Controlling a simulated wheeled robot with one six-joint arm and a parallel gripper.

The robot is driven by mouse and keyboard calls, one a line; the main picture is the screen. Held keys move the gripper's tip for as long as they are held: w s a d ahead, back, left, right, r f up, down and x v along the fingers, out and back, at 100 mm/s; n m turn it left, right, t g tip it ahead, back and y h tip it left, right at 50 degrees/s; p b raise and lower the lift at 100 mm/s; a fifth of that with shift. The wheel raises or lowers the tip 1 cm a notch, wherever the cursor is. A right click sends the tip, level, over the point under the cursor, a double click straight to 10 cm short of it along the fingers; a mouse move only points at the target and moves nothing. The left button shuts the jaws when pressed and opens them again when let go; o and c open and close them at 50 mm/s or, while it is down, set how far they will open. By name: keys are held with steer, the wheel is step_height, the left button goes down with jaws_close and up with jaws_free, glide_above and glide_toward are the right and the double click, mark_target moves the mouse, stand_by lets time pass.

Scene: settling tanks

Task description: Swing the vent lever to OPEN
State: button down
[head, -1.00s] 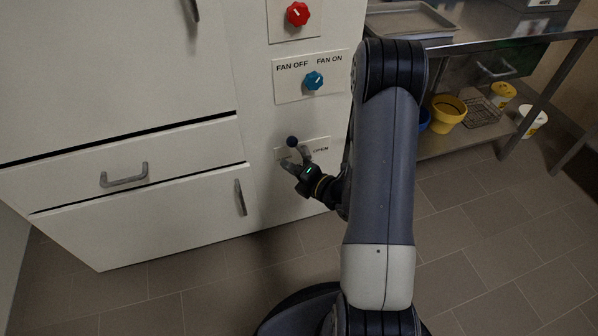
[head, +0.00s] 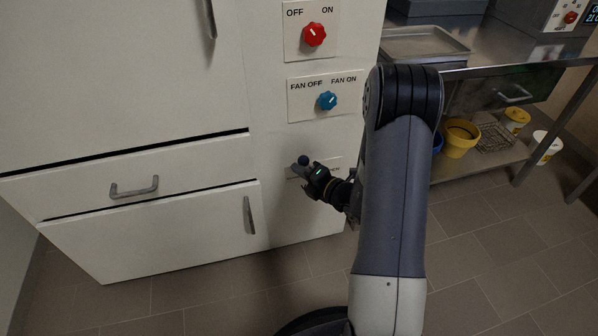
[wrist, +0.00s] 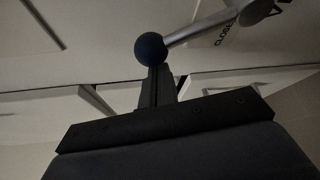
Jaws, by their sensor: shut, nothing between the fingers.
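The vent lever is a grey rod with a dark blue ball knob (head: 303,160), low on the white cabinet front. In the wrist view, the ball (wrist: 151,48) is at the upper middle, and its rod (wrist: 200,28) runs up and right to a pivot. A "CLOSE" label (wrist: 226,36) shows beside the rod. My gripper (wrist: 159,73) is shut and empty, its fingertips just below the ball in that view. I cannot tell whether they touch it. In the head view, my gripper hides most of the lever plate (head: 335,161) and the rod.
Above the lever are a blue fan knob (head: 328,101) and a red OFF/ON knob (head: 314,34). Drawer and door handles (head: 134,188) stick out to the left. A steel table (head: 500,55) with yellow tubs (head: 460,140) below stands to the right. The tiled floor in front is clear.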

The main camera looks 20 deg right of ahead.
steer(key=shift+d+r, duration=0.2)
steer(key=shift+d+r+m+p, duration=0.15)
steer(key=shift+d+m+p, duration=0.05)
steer(key=shift+m+p, duration=0.2)
steer(key=shift+d+r+m+t+y+p, duration=0.5)
steer(key=shift+d+m+t, duration=0.1)
steer(key=shift+d+m, duration=0.2)
steer(key=d+m+t+p, duration=0.1)
steer(key=d+m+p, duration=0.1)
steer(key=d, duration=0.5)
steer(key=shift+d+m+y+p, duration=0.2)
steer(key=shift+m+y+p, duration=0.2)
steer(key=shift+p, duration=0.15)
